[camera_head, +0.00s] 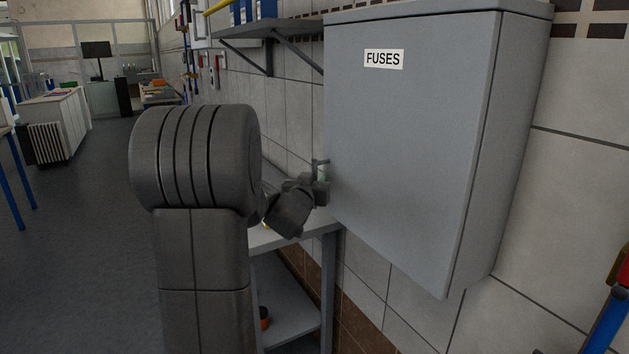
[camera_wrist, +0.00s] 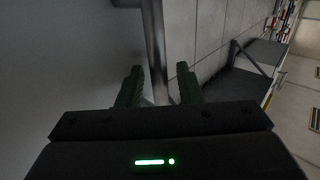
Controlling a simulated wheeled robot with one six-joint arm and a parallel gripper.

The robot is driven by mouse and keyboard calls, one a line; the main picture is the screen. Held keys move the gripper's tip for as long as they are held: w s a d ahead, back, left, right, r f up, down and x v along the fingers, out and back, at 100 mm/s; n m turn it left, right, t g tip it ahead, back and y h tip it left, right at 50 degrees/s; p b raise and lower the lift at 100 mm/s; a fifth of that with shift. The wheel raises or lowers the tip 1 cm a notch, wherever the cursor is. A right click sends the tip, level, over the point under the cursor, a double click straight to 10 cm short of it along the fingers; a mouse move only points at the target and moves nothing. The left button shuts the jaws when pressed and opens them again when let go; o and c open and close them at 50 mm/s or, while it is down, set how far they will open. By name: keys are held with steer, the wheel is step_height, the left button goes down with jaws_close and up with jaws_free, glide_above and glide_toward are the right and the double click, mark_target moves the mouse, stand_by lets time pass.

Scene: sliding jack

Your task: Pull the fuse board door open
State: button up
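The grey fuse board (camera_head: 410,140) hangs on the tiled wall, with a FUSES label on its front door. The door looks shut against the box. My gripper (camera_head: 321,178) is at the door's lower left edge, beside a small bar there, partly hidden by my arm. In the wrist view my gripper (camera_wrist: 159,78) has its two dark green fingers apart, one on each side of a narrow grey upright strip. A gap shows between the strip and each finger.
A grey table (camera_head: 290,233) with a lower shelf stands below and left of the board. A wall shelf (camera_head: 262,28) is at the upper left, also seen in the wrist view (camera_wrist: 240,90). Open floor (camera_head: 80,250) lies to the left. A red and blue object (camera_head: 610,310) is at the right edge.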

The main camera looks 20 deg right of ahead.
jaws_close()
steer(key=shift+a, duration=0.1)
